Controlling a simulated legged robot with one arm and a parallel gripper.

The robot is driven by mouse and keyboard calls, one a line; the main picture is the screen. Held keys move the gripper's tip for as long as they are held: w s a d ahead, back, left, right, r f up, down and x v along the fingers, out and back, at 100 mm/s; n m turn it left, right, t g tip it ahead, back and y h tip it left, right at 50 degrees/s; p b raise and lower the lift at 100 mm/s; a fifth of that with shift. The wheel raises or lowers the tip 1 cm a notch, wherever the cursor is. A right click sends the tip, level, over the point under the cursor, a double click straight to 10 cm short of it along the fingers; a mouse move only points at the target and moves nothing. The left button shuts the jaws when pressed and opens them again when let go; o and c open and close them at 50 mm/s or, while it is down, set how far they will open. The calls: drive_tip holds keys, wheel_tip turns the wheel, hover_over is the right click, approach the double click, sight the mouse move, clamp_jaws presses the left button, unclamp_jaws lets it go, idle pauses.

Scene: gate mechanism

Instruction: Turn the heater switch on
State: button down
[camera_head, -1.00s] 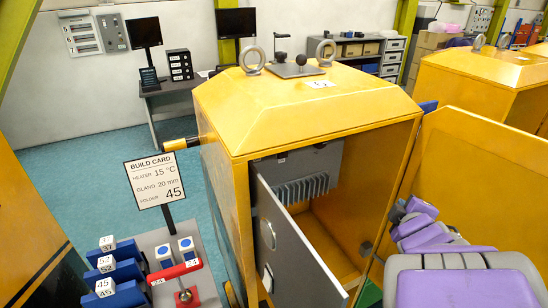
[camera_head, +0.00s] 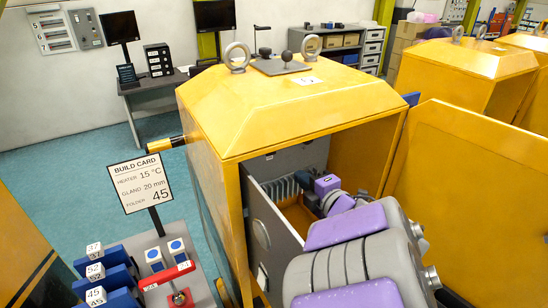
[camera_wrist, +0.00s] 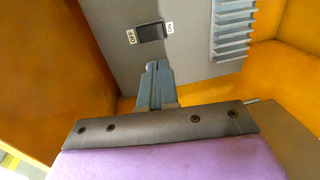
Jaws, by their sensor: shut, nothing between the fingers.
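The heater switch (camera_wrist: 151,32) is a dark rocker on a grey panel (camera_wrist: 190,60) inside the yellow cabinet (camera_head: 300,110). In the wrist view a small label sits at each end; the left one seems to read OFF and the right one ON. My gripper (camera_wrist: 152,68) is shut and empty. Its tips show just below the switch in the picture, with a gap in between; I cannot tell the depth of that gap. In the head view my purple and grey arm reaches into the cabinet opening and hides the switch.
A grey inner door (camera_head: 268,235) stands ajar at the left of the opening. The yellow outer door (camera_head: 465,180) is swung open at the right. Grey heater fins (camera_wrist: 233,28) are right of the switch. A build card (camera_head: 141,184) reads heater 15 °C.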

sight(271, 154)
drive_tip(key=shift+w, duration=0.1)
drive_tip(key=b+x, duration=0.2)
drive_tip(key=x, duration=1.2)
drive_tip(key=shift+b, duration=0.4)
drive_tip(key=shift+f, duration=0.1)
drive_tip(key=v, duration=1.7)
drive_tip(key=shift+d, duration=0.1)
